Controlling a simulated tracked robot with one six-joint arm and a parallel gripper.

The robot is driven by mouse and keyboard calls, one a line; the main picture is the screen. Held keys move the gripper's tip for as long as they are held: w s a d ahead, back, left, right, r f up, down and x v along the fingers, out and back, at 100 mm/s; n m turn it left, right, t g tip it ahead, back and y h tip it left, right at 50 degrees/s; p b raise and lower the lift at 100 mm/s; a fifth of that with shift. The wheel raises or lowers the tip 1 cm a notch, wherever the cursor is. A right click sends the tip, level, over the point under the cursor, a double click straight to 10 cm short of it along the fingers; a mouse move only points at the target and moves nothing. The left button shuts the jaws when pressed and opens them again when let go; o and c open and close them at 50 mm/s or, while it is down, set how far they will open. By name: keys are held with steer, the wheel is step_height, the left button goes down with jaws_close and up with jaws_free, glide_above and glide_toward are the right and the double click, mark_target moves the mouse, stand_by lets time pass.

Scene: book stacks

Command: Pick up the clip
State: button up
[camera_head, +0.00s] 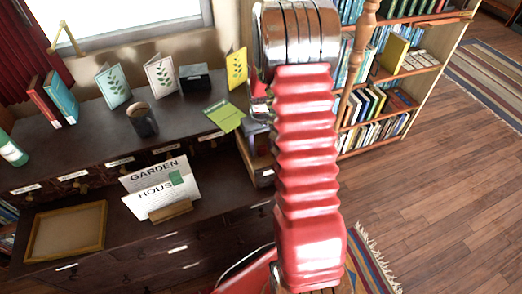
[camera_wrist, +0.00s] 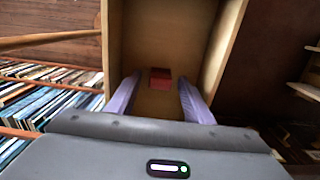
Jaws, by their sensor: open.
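A small red block-like thing (camera_wrist: 160,78), which may be the clip, lies on the floor of an open wooden box or drawer in the wrist view. It is too small to make out in detail. My gripper (camera_wrist: 158,85) is open, with its two pale purple fingers apart and pointing into the box. The red thing shows between the fingertips, and I see no contact. In the head view my red arm covers most of the gripper and the red thing is hidden.
The wooden box walls (camera_wrist: 226,35) stand close on both sides of the fingers. In the head view, a dark desk (camera_head: 75,150) holds cards, a cup (camera_head: 143,122), a sign (camera_head: 160,188) and an empty tray (camera_head: 35,235).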

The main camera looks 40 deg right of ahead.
stand_by(0.3)
steer(key=c, duration=1.1)
steer(key=shift+r, duration=0.15)
step_height(320, 180, up, 10)
steer(key=shift+f, duration=0.1)
stand_by(0.6)
